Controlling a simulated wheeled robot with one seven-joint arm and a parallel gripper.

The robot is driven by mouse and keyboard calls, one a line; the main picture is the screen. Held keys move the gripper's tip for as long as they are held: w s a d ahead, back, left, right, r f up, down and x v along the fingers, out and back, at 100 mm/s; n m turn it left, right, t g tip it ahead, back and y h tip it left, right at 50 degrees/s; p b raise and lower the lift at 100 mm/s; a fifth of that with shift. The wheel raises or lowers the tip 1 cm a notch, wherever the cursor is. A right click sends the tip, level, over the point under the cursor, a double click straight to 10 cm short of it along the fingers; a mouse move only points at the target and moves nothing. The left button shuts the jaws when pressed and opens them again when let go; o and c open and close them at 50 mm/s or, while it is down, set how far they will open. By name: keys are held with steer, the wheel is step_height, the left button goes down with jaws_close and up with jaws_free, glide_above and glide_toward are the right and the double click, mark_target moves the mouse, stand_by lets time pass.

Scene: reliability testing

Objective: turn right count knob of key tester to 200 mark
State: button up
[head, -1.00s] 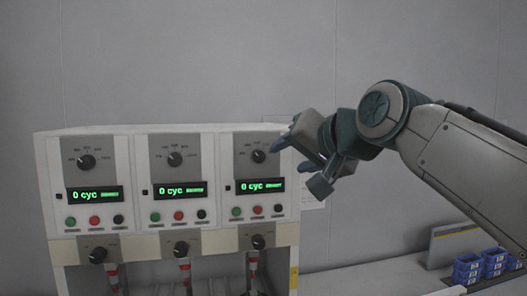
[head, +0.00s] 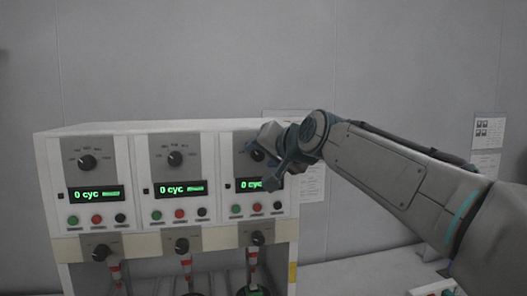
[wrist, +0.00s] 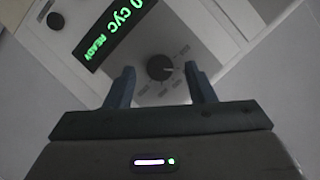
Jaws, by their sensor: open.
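The key tester (head: 145,238) is a white cabinet with three panels side by side. Its right panel has a dark round count knob (wrist: 160,67) on a grey plate with printed marks around it. In the head view my gripper (head: 262,158) is at the right panel and partly hides that knob and its scale. In the wrist view my open gripper (wrist: 160,74) has one finger on each side of the knob, with gaps visible. I cannot read which mark the knob points at. The right display (head: 256,184) reads 0 cyc; the wrist view shows READY too.
The middle count knob (head: 175,159) and left count knob (head: 87,163) are on the other panels. Buttons sit under each display, and a lower knob (head: 258,239) sits below the right panel. Paper sheets (head: 488,140) hang on the wall.

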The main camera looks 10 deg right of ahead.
steer(key=shift+w+a+f, duration=0.1)
steer(key=shift+w+a, duration=0.05)
steer(key=shift+w, duration=0.25)
steer(key=c, duration=1)
steer(key=shift+o, duration=0.2)
steer(key=shift+n+g+h+b, duration=0.3)
steer(key=shift+n+h+b, duration=0.15)
steer(key=shift+n+h, duration=0.6)
steer(key=shift+a+n+h+b, duration=0.25)
steer(key=shift+n+h+b, duration=0.55)
steer(key=shift+n, duration=0.75)
